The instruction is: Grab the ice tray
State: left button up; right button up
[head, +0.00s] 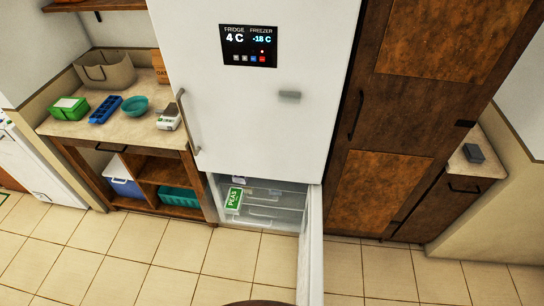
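A blue ice tray (105,109) with rows of compartments lies on the counter at the left, between a green box and a teal bowl. What is in its compartments is too small to tell. Neither of my grippers shows in the head view.
The white fridge-freezer (240,110) stands in the middle. Its lower freezer door (311,250) is swung open, showing a green peas packet (234,198) inside. The green box (68,108), teal bowl (134,106) and a basket (105,71) share the counter (128,130). The tiled floor is clear in front.

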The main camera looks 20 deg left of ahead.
aim_at(108, 107)
jog(key=u, duration=1.85)
jog(key=k, duration=1)
jog(key=u, duration=0.9)
jog(key=i, duration=1.2)
jog(key=z, duration=0.8)
jog(key=i, duration=1.8)
